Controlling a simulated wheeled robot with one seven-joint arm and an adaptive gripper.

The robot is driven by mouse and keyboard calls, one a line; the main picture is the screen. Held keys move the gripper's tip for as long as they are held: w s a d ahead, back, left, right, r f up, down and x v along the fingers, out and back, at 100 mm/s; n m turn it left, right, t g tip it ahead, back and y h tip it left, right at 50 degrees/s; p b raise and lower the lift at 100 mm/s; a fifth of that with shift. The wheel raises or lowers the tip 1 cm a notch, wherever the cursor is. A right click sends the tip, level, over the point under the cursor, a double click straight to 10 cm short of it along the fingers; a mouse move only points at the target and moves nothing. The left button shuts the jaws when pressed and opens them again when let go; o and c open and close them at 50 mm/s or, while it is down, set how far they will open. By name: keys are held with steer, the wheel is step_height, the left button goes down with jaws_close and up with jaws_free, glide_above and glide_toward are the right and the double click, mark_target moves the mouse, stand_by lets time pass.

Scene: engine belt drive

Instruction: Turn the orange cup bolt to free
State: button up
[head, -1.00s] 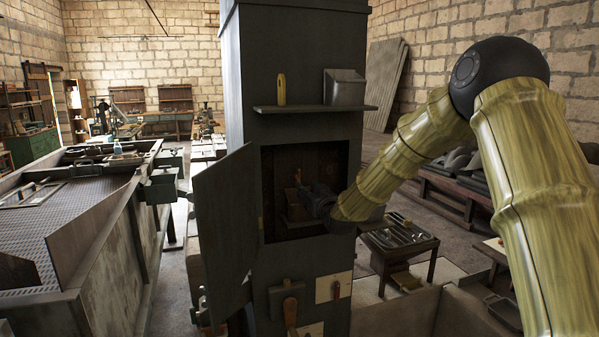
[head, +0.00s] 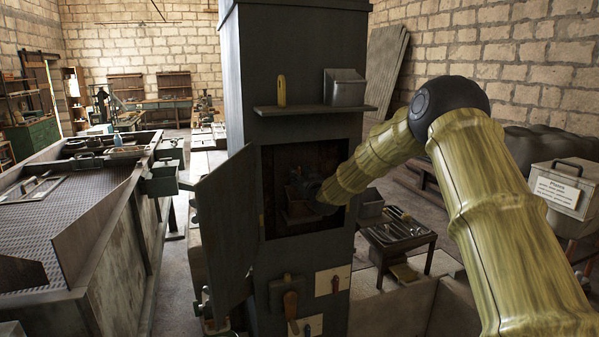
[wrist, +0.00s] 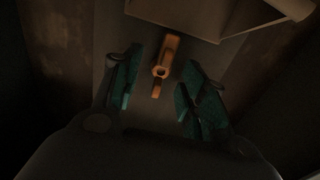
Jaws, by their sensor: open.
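The orange cup bolt (wrist: 160,70) shows in the wrist view as a small orange part with a round hollow end, inside the dark cabinet opening. My gripper (wrist: 157,98) is open, with one green-padded finger to the left of the bolt and the other to the right. Both fingers appear apart from the bolt, and nothing is held. In the head view my gripper (head: 299,186) is inside the cabinet opening, dark and hard to make out. The bolt cannot be made out in the head view.
The cabinet (head: 300,60) has a hinged door (head: 228,225) standing open on the left. A pale box-like part (wrist: 190,14) lies close beyond the bolt. A shelf (head: 312,109) juts out above the opening. A tool table (head: 420,262) stands to the right.

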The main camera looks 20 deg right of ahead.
steer(key=shift+w, duration=0.6)
jaws_close()
